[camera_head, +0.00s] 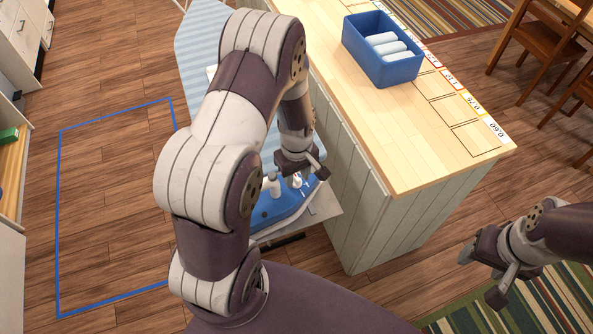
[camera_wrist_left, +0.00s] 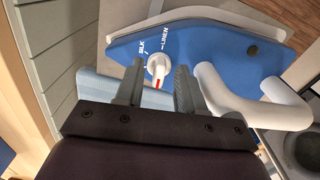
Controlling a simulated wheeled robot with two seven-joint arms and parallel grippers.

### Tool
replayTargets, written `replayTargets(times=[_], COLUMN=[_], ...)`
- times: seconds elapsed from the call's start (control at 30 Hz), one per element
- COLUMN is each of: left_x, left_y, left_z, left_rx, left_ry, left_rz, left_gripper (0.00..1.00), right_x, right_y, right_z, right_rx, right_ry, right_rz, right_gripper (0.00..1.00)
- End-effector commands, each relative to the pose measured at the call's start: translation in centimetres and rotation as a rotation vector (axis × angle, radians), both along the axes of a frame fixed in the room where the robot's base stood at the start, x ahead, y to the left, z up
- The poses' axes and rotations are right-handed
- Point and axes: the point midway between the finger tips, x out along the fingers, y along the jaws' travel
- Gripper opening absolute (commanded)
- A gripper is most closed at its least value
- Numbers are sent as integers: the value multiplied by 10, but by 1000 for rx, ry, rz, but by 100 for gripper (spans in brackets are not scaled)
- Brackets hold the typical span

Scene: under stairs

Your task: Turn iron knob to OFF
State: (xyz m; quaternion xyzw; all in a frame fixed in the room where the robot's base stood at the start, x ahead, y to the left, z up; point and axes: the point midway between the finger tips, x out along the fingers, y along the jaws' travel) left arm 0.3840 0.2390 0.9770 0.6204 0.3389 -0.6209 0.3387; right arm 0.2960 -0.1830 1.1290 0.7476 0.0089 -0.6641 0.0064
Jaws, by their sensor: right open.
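The blue and white iron (camera_head: 275,210) rests on the end of the ironing board, below my left gripper. In the left wrist view its blue face (camera_wrist_left: 225,45) carries a white round knob (camera_wrist_left: 157,64) with a red pointer mark aimed toward the bottom of the picture. The words SILK and LINEN are printed beside it. My left gripper (camera_head: 303,172) is open, with its two fingers on either side of the knob in the left wrist view; contact cannot be told. The white handle (camera_wrist_left: 245,100) is right of the fingers. My right gripper (camera_head: 487,274) is open and empty, apart from the iron.
The pale blue striped ironing board (camera_head: 200,40) stands beside a wooden-topped counter (camera_head: 440,140). A blue bin (camera_head: 384,68) with white rolls is on the counter. Blue tape (camera_head: 58,215) marks a clear floor area at left. Chairs (camera_head: 535,42) stand at upper right.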

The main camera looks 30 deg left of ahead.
Motion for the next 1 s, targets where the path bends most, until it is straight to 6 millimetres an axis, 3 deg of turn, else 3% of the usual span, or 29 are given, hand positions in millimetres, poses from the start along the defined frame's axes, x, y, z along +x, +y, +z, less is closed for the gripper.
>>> replayTargets(times=[0.17,0.4,0.5,0.67,1.0], left_x=[1,1,0,0,0], left_y=[0,0,0,0,0], left_z=[27,92,111,125,126], left_rx=[2,2,0,0,0], left_ry=[-7,-7,-5,-1,-1], left_rz=[0,0,0,0,0], left_gripper=[38,38,38,38,38], right_x=[0,0,0,0,0], right_y=[0,0,0,0,0], right_z=[-7,-16,-18,-19,-19], right_rx=[0,0,0,0,0], right_ry=[0,0,0,0,0], right_rz=[0,0,0,0,0], right_gripper=[59,59,59,59,59])
